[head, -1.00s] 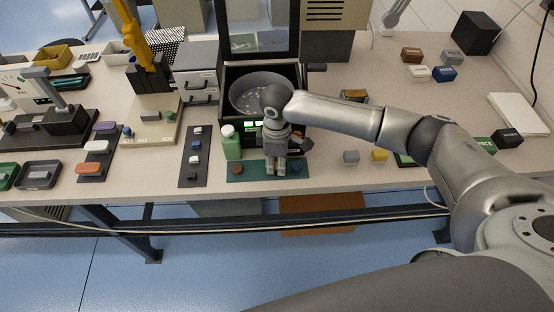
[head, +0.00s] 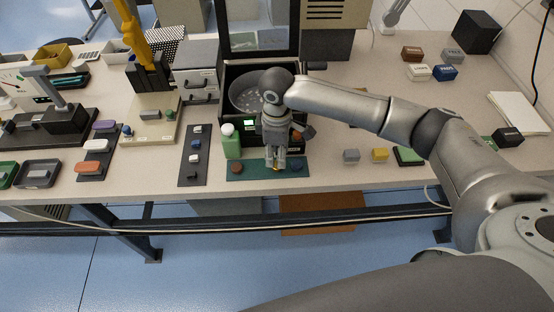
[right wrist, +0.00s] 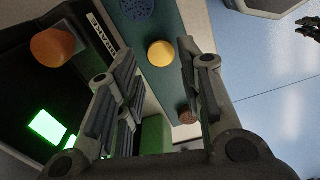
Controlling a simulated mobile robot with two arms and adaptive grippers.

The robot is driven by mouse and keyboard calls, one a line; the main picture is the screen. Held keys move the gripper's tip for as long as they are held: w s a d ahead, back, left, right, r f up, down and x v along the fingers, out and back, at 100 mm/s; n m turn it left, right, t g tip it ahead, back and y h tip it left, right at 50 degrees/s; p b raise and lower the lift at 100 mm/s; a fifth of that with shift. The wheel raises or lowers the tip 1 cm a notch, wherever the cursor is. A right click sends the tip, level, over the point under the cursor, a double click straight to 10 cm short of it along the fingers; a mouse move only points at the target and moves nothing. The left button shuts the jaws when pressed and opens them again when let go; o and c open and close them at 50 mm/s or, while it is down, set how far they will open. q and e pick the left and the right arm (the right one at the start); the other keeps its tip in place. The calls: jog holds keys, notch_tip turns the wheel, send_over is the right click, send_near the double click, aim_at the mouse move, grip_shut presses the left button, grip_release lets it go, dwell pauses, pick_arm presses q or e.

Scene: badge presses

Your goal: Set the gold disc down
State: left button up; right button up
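The gold disc (right wrist: 161,53) lies flat on the dark green mat (right wrist: 176,78), between a brown disc (right wrist: 186,117) and a dark blue disc (right wrist: 137,8). My right gripper (right wrist: 158,48) is open, with its fingertips on either side of the gold disc and a gap at both sides. In the head view my right gripper (head: 275,165) points down over the mat (head: 252,173) and hides most of the gold disc. The brown disc (head: 237,168) is left of it, the blue disc (head: 293,173) right.
A green bottle (head: 231,142) stands close to the left of my right gripper. A black press housing with a round grey pan (head: 244,95) is just behind. Grey (head: 351,156) and yellow (head: 380,155) blocks lie to the right. The table's front edge is close to the mat.

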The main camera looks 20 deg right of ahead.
notch_tip(320, 180, up, 8)
jog(key=shift+r+b, duration=0.25)
jog(key=shift+b, duration=0.1)
jog(key=shift+a+f, duration=0.1)
